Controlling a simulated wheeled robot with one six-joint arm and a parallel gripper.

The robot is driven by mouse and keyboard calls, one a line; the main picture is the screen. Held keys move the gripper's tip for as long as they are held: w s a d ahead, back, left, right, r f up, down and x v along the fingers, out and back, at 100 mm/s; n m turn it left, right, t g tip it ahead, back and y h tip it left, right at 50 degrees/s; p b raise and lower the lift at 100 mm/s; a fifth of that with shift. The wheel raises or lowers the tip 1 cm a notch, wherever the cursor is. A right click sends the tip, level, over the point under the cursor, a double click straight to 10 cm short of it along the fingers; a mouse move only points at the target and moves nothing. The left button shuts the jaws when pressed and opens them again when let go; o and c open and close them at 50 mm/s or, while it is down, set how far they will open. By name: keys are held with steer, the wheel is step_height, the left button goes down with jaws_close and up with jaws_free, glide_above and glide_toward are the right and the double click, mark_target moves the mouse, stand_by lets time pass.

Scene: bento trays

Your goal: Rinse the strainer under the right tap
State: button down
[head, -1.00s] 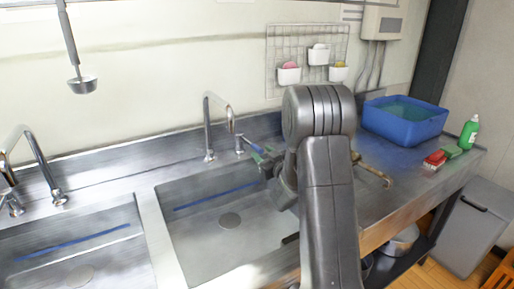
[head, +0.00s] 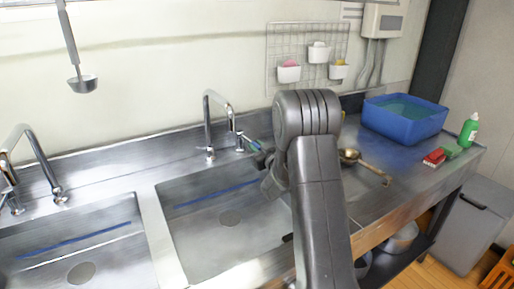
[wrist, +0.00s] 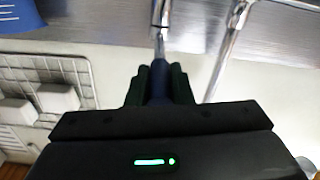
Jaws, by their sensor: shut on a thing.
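The right tap (head: 209,125) has a tall chrome spout over the right-hand sink, with a lever beside it. My gripper (head: 259,153) is at this lever. In the wrist view, my gripper (wrist: 160,88) is shut on the lever's dark blue grip (wrist: 159,72), and its chrome stem (wrist: 160,40) runs beyond the fingers. The spout (wrist: 225,55) shows to the right there. No water stream is visible. The strainer (head: 349,156), a brass-coloured round bowl with a long handle, lies on the counter right of the sink, behind my arm. Its mesh is too small to make out.
The right sink (head: 180,225) looks empty. The left tap (head: 40,160) stands over another sink. A ladle (head: 83,84) hangs at upper left. A blue tub (head: 405,127), a green bottle (head: 468,130) and a red brush (head: 433,157) stand on the right counter.

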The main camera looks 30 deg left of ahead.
steer(key=shift+w+d+n+g+y+b, duration=0.15)
steer(key=shift+w+d+n+g+y, duration=0.2)
steer(key=shift+w+n+g, duration=0.45)
steer(key=shift+w+d+n+g+y+b, duration=0.2)
steer(key=shift+w+n+g+y, duration=0.15)
steer(key=shift+w+g, duration=0.45)
steer(key=shift+s, duration=0.25)
steer(key=c, duration=1.3)
jaws_free()
steer(key=b+v, duration=0.1)
steer(key=v, duration=1.3)
steer(key=shift+w+a+r, duration=0.1)
steer(key=shift+w, duration=0.05)
